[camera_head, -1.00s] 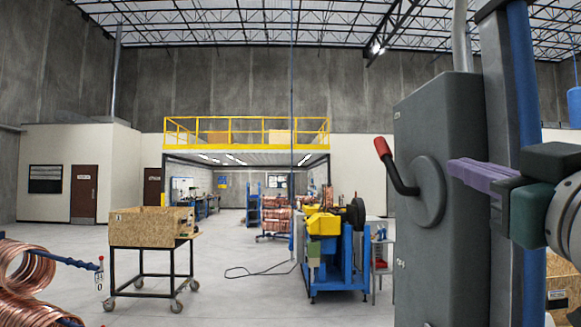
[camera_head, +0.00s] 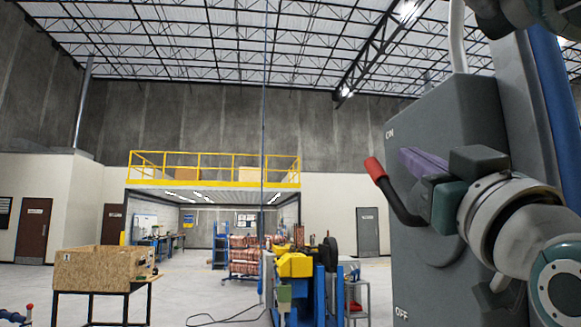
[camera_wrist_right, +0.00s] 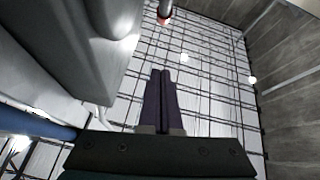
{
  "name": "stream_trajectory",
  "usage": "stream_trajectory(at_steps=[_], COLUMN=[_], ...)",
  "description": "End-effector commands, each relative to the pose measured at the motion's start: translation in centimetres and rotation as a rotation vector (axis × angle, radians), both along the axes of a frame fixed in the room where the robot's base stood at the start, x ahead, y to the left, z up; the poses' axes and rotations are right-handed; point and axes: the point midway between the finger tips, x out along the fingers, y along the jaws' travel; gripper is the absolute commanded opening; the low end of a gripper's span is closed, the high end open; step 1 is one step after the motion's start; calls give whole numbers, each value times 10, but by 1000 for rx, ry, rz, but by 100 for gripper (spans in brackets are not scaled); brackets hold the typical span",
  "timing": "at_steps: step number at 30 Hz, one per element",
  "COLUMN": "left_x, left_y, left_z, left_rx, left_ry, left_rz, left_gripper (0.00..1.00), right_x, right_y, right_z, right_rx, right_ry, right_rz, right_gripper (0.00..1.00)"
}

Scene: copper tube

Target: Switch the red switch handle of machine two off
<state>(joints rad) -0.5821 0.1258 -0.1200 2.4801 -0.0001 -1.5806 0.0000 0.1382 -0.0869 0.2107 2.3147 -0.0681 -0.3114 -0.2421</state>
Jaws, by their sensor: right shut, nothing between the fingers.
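The switch handle (camera_head: 375,169) has a red grip on a bent black lever. It sticks out up and to the left from the round hub on the grey switch box (camera_head: 408,270). The box is marked ON near its top and OFF near its bottom. My right gripper (camera_head: 404,154) is shut and empty, its purple fingers just right of the red grip and slightly above it. In the right wrist view the closed fingers (camera_wrist_right: 161,75) point toward a small red part of the handle (camera_wrist_right: 164,19) at the top edge. I cannot tell whether they touch. My left gripper is out of view.
A blue and yellow machine (camera_head: 296,268) stands on the floor behind. A wooden crate (camera_head: 100,270) on a wheeled stand is at the lower left. A blue post (camera_head: 553,90) rises behind the switch box. The floor between crate and machine looks mostly clear.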

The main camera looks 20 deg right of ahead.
Motion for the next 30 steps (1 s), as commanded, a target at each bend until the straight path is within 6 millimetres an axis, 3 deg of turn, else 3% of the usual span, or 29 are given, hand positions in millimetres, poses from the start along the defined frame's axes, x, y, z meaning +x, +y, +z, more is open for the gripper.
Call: stream_trajectory(at_steps=[13,15,18,30], left_x=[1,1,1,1], left_y=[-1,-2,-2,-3], left_z=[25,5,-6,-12], left_rx=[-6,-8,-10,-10], left_ry=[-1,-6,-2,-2], left_rz=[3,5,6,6], left_gripper=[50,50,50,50], right_x=[74,81,89,98], right_y=[-23,-27,-32,-36], right_z=[51,30,23,19], right_rx=[-1,-1,-1,0], right_ry=[-1,0,0,-1], right_rz=[-1,-2,-1,0], right_gripper=[0,0,0,0])
